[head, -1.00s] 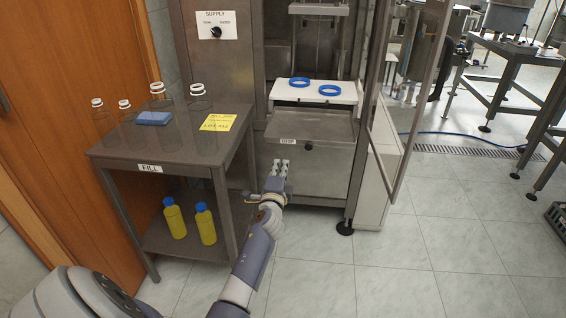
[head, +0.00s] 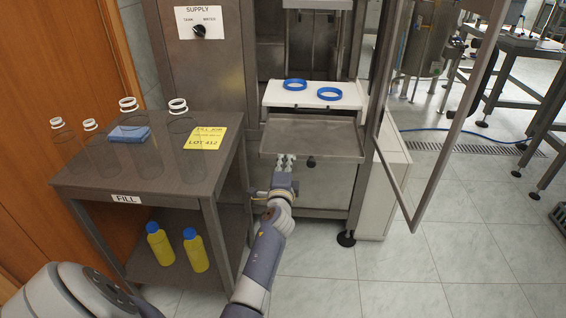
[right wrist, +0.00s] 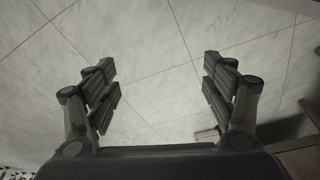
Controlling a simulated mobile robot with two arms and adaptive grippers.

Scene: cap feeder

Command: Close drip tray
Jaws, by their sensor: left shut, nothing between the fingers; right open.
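The drip tray (head: 325,140) is a flat grey metal tray that sticks out from the machine's front below the white shelf. A dark round knob (head: 311,162) sits at the middle of its front. My left gripper (head: 286,160) is shut and empty, with its fingertips at the tray's front edge, left of the knob. I cannot tell whether the fingers touch the tray. My right gripper (right wrist: 160,85) is open and empty above the tiled floor in the right wrist view; it does not show in the head view.
A white shelf (head: 290,97) with two blue rings stands above the tray. A glass door (head: 440,120) hangs open at the right. A steel table (head: 100,185) with clear bottles, a blue cloth and a yellow note stands left. Yellow bottles (head: 194,250) stand on its lower shelf.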

